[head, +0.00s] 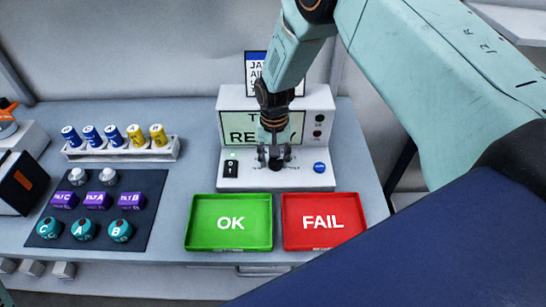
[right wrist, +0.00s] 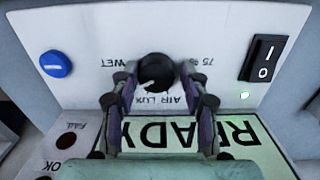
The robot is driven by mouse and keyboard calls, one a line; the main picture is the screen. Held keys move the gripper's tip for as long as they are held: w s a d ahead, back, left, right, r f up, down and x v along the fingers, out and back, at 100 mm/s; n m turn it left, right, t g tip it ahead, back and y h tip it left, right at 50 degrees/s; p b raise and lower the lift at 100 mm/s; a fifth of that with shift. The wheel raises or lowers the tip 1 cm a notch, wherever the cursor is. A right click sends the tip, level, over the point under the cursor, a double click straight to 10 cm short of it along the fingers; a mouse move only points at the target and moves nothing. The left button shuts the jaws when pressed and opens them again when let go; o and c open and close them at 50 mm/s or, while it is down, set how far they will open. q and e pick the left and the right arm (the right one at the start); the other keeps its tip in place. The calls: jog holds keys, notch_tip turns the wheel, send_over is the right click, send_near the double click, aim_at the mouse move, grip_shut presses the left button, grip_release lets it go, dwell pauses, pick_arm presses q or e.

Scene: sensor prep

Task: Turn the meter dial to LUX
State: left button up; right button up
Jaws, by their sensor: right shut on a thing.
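The white meter (head: 226,105) stands at the back of the bench, its screen (head: 238,127) reading READY. Its black dial (right wrist: 156,70) is at the middle of the front panel, with AIR, LUX, WET and 75 % printed around it, upside down in the right wrist view. The dial's white mark points to the lower left there, near the AIR LUX lettering; the exact setting is hard to tell. My right gripper (head: 274,158) points down and is shut on the dial, one finger on each side. My left gripper is not in view.
A black rocker switch (head: 231,169) and a blue button (head: 319,167) flank the dial. A green OK tray (head: 194,222) and a red FAIL tray (head: 292,237) lie in front, empty. A dark mat (head: 60,200) with several parts and a battery rack (head: 120,157) stand left.

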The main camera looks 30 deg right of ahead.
jog(key=shift+s+d, duration=0.1)
jog(key=shift+d, duration=0.4)
jog(key=c, duration=0.3)
jog(key=shift+w+a, duration=0.2)
jog(key=shift+a, duration=0.2)
jog(key=shift+s+d, duration=0.2)
jog(key=shift+a, duration=0.1)
jog(key=shift+w, duration=0.1)
jog(key=o, duration=1.1)
jog(key=shift+o, duration=0.2)
